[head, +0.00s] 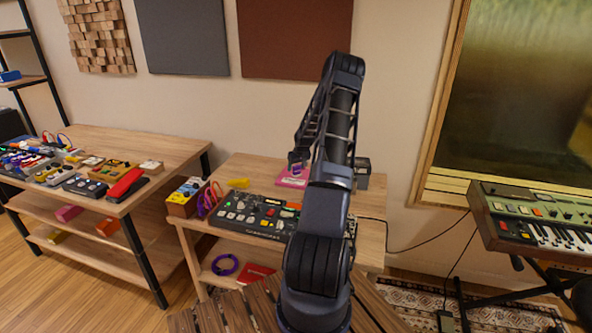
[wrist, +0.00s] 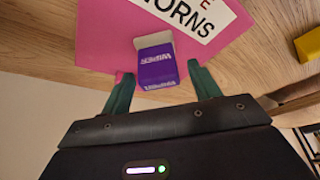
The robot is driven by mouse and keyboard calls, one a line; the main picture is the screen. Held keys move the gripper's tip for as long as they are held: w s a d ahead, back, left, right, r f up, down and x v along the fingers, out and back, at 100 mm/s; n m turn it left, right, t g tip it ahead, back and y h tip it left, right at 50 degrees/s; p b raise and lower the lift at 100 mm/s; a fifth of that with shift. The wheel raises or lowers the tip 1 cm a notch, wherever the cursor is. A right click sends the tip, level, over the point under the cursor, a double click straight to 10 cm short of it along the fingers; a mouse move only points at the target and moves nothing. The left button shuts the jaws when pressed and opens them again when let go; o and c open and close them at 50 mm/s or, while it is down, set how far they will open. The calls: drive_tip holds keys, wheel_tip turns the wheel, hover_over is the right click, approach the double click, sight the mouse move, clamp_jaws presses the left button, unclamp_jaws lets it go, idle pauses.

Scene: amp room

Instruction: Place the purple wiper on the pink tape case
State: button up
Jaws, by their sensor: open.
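The purple wiper, a small purple and white box with white lettering, shows in the wrist view (wrist: 157,66) over the pink tape case (wrist: 101,42). It appears to rest on the case near one edge; the contact underneath is hidden. My gripper (wrist: 160,70) is open, with one green finger on each side of the box and gaps visible. In the head view, the pink case (head: 291,182) lies at the back of the middle wooden table, partly hidden by my arm. My gripper (head: 298,162) is low over it, and the box is too small to make out clearly.
A dark control panel with buttons (head: 250,214) sits in front of the case. A yellow object (head: 238,183) lies to the left. A dark box (head: 362,172) stands right of my arm. A left table (head: 150,152) holds several devices. A keyboard (head: 540,225) stands at the right.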

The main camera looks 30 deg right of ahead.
drive_tip(key=v, duration=0.9)
drive_tip(key=s+a+r+h, duration=0.1)
drive_tip(key=s+a+r, duration=0.8)
drive_tip(key=a+r, duration=0.3)
drive_tip(key=s+a+r+h, duration=0.1)
drive_tip(key=s+a+r, duration=0.9)
drive_tip(key=r, duration=0.4)
drive_tip(key=s+a+r, duration=0.2)
drive_tip(key=s+a, duration=0.2)
drive_tip(key=s, duration=0.5)
drive_tip(key=s+a+r+y, duration=0.1)
drive_tip(key=s+a, duration=0.3)
drive_tip(key=s, duration=0.6)
drive_tip(key=s+a+r+y, duration=0.1)
drive_tip(key=s+a+r, duration=0.1)
drive_tip(key=s+a, duration=0.3)
drive_tip(key=s, duration=0.4)
drive_tip(key=shift+s+r, duration=0.2)
drive_tip(key=shift+r, duration=0.1)
